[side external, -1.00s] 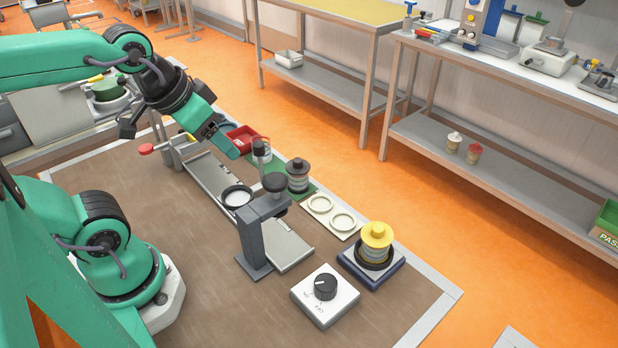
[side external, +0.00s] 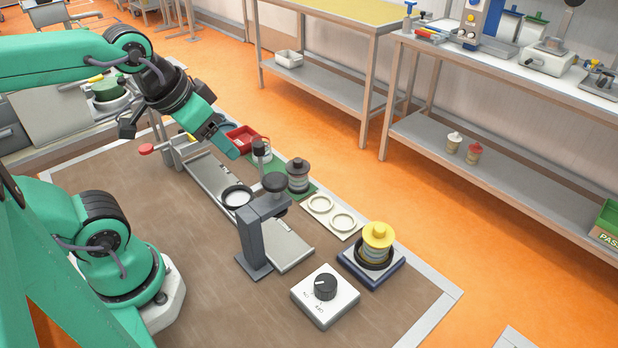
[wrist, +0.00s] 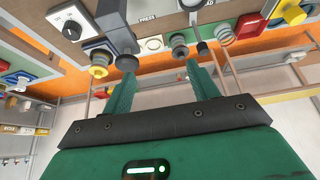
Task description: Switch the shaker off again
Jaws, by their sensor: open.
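A white control box (side external: 313,306) with a black rotary knob (side external: 325,286) sits at the front of the brown bench. Small lettering is printed in front of the knob. The knob's pale mark shows on its left side, but I cannot tell surely which label it points at. Behind it to the right is the blue shaker base (side external: 383,272), carrying a stack with a yellow top (side external: 377,234). My gripper (side external: 224,140) is raised over the far left of the bench, well away from the knob. It is open and empty; both fingers (wrist: 159,80) show in the wrist view.
A grey post with an overhanging arm (side external: 255,235) stands between my gripper and the control box. A metal rail with a round dish (side external: 237,196), a dark-capped stack (side external: 298,176), a cream ring plate (side external: 331,215) and a red tray (side external: 243,138) lie around it.

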